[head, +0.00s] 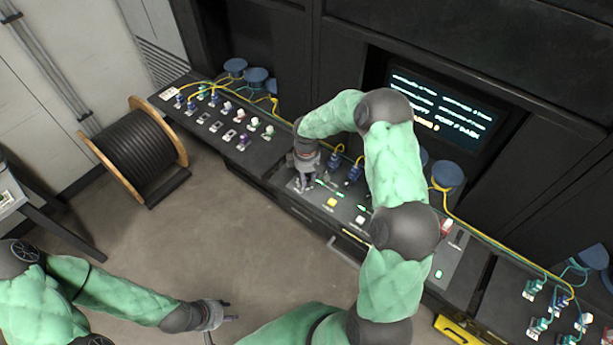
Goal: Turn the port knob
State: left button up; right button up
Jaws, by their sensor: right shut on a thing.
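My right gripper (302,187) reaches down onto the left end of the middle console panel (335,213). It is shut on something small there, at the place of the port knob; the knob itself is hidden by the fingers. My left gripper (224,322) hangs low over the floor at the bottom of the picture, far from the console, with its fingers apart and empty. A dark screen (440,110) with lines of pale text stands behind the panel, partly covered by my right arm.
A yellow button (332,202) and a white button (360,219) sit right of the gripper. Blue connectors (355,174) with yellow cables stand behind them. Connector rows fill the left bench (205,143) and right bench. A black cable reel (143,150) stands on the floor.

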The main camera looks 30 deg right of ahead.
jog(key=shift+n, duration=0.5)
jog(key=o, duration=1.1)
jog(key=shift+o, duration=0.2)
notch_tip(320, 180, up, 12)
dwell(0.3)
